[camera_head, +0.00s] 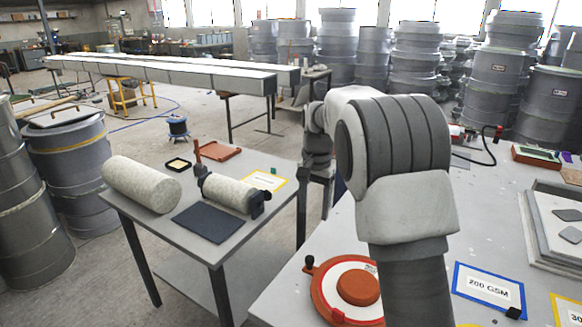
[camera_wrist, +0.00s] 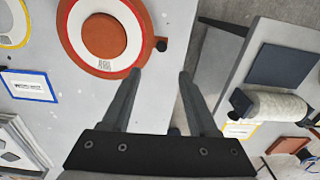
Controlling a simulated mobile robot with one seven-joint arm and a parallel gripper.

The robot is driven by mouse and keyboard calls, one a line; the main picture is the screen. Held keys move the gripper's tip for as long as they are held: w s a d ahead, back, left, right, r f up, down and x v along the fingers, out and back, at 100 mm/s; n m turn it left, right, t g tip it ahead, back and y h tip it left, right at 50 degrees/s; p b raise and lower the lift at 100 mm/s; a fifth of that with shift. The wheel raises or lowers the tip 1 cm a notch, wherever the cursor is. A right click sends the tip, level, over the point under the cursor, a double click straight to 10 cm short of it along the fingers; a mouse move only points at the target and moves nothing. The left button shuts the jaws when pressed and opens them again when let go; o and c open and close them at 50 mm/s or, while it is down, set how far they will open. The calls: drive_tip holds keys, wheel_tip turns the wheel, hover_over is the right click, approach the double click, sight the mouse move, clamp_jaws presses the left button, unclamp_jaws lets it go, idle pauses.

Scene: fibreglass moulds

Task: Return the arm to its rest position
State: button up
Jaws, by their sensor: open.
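My arm rises in front of the tables in the head view, with my gripper (camera_head: 328,190) hanging at its far end over the gap between the two tables. In the wrist view my gripper (camera_wrist: 160,75) shows two dark fingers spread apart with nothing between them.
The left table (camera_head: 150,225) holds a fabric roll (camera_head: 142,184), a second roll (camera_head: 228,193) on a holder, a dark mat (camera_head: 207,223) and an orange tray (camera_head: 221,152). The right table has a blue-framed "200 GSM" label (camera_head: 488,288) and stacked grey trays (camera_head: 540,235). Drums stand behind.

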drive_tip(key=s+d+r+n+t, duration=0.1)
drive_tip(key=s+r+n, duration=0.1)
drive_tip(key=s+r, duration=0.5)
drive_tip(key=s+d+r+n+t, duration=0.15)
drive_tip(key=s+r, duration=0.25)
drive_tip(key=s, duration=0.5)
drive_tip(key=s+f+n+t, duration=0.2)
drive_tip(key=s+n+t, duration=0.1)
drive_tip(key=s, duration=1.4)
drive_tip(key=shift+d+f, duration=0.2)
drive_tip(key=shift+d, duration=0.2)
drive_tip(key=shift+c, duration=0.8)
drive_tip(key=shift+d, duration=0.15)
